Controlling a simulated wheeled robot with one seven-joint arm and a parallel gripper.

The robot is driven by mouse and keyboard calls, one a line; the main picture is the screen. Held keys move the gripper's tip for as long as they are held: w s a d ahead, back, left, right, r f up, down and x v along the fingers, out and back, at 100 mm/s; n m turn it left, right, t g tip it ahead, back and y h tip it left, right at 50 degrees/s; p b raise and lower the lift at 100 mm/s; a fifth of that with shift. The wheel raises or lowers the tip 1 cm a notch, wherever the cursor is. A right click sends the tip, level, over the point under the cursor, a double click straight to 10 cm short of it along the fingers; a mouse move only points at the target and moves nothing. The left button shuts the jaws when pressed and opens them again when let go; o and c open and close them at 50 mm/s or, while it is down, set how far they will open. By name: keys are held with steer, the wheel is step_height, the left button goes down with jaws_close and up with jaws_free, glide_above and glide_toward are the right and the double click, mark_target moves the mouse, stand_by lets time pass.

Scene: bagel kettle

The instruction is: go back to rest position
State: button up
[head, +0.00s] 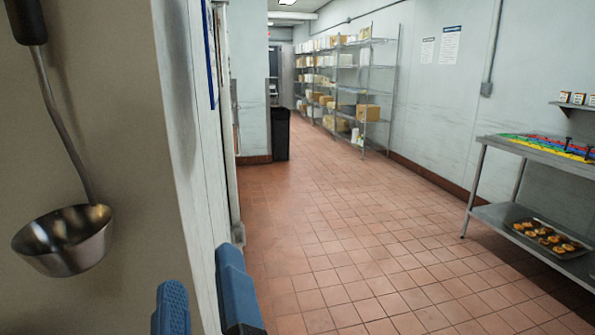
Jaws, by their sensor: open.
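My gripper (205,305) shows at the bottom left of the head view. Its two blue fingers stand apart with nothing between them. The rest of my gripper and my arm are out of the frame. The fingers are in front of the white wall edge and the tiled floor.
A steel ladle (65,240) hangs close on the left, beside a white wall (185,130). A steel table (535,150) with a tray of baked goods (546,238) on its lower shelf stands right. A black bin (280,134) and shelving (350,85) are farther back. The tiled floor (340,235) between is clear.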

steer(key=s+d+f+m+g+h, duration=0.1)
steer(key=s+d+f+g, duration=0.15)
steer(key=d+f, duration=0.65)
steer(key=s+d+f+g, duration=0.1)
steer(key=s+d+f, duration=0.3)
steer(key=d+f, duration=0.6)
steer(key=s+d+f+m+g+h, duration=0.1)
steer(key=s+d+m+h, duration=0.2)
steer(key=s, duration=0.6)
steer(key=s+d+f+m+g+h, duration=0.1)
steer(key=s+d+m+h, duration=0.2)
steer(key=s+d+m, duration=0.4)
steer(key=shift+s+d+f, duration=0.15)
steer(key=shift+s+f, duration=0.1)
steer(key=shift+s, duration=1.35)
